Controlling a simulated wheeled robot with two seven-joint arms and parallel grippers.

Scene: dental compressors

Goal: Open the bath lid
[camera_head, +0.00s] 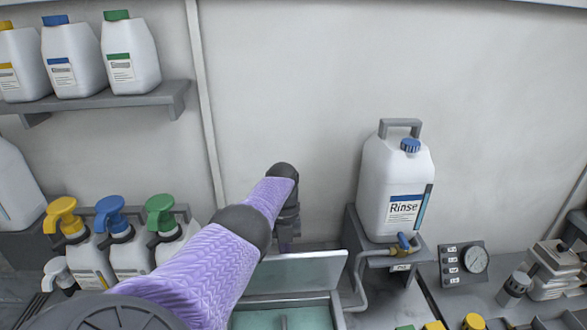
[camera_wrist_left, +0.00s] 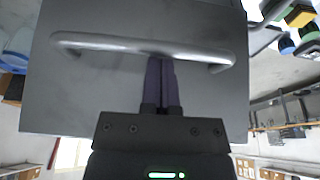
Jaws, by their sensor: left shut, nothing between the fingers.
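The bath lid (camera_head: 300,270) is a grey panel that stands raised at the back of the bath (camera_head: 338,305), and green liquid shows in the opening in front of it. In the left wrist view the lid (camera_wrist_left: 90,95) fills the upper middle, with its silver bar handle (camera_wrist_left: 110,44) across it. My left gripper (camera_wrist_left: 160,62) is shut and empty, its fingertips at the middle of the handle; I cannot tell if they touch it. In the head view my purple left arm reaches over the bath, with the left gripper (camera_head: 287,243) just behind the lid's top edge. My right gripper is not in view.
A white Rinse jug (camera_head: 385,180) stands on a grey stand right of the bath, with a tap and pipe below. A gauge panel (camera_head: 463,263) is further right. Pump bottles (camera_head: 125,255) stand at left, below a shelf (camera_head: 130,98) of bottles.

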